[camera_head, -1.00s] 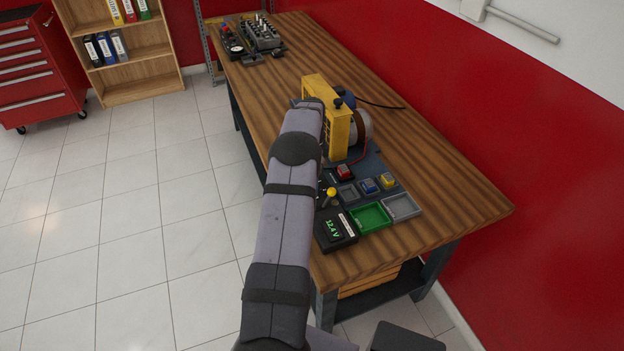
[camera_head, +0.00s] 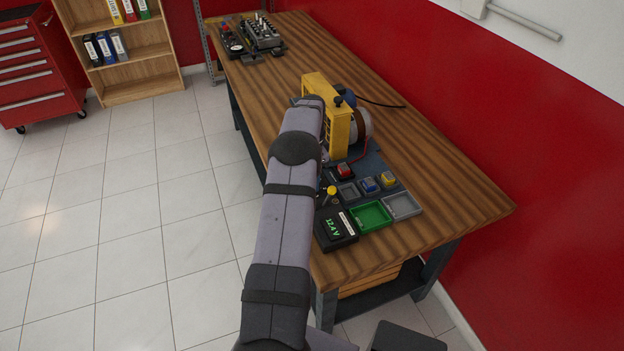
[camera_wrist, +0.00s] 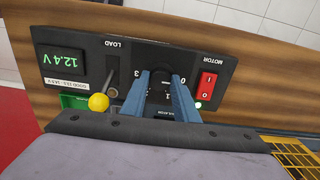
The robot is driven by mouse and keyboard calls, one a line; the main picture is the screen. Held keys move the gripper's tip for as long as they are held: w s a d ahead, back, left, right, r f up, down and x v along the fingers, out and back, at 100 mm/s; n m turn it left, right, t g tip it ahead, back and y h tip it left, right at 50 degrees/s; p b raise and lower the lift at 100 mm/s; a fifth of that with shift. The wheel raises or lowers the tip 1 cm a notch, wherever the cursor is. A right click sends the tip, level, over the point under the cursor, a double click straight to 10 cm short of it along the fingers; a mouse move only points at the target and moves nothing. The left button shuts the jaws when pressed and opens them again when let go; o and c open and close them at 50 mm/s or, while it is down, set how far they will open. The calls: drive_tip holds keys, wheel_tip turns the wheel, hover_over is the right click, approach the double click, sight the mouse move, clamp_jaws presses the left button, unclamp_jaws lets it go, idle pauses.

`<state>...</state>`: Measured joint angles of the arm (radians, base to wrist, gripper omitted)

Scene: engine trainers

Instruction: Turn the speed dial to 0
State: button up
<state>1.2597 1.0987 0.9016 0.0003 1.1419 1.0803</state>
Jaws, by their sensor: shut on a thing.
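The speed dial (camera_wrist: 162,88) is a dark knob on a black panel (camera_wrist: 132,57) in the wrist view. It is mostly hidden between my fingers. A few numerals show around it, a 3 at its left among them; which mark it points to cannot be told. My gripper (camera_wrist: 163,80) has its two blue fingers on either side of the dial, shut on it. In the head view my arm hides the gripper and the dial.
A yellow-knobbed load lever (camera_wrist: 98,102) stands up close left of my fingers. A red motor switch (camera_wrist: 207,85) with a lit green lamp is at the right. A 12.4 V meter (camera_wrist: 61,62) is at far left. The yellow-framed engine trainer (camera_head: 339,125) stands on the bench (camera_head: 440,185).

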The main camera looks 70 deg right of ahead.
drive_tip(key=o, duration=1.1)
drive_tip(key=shift+c, duration=0.2)
drive_tip(key=shift+r+b, duration=1.15)
drive_tip(key=shift+r, duration=2.55)
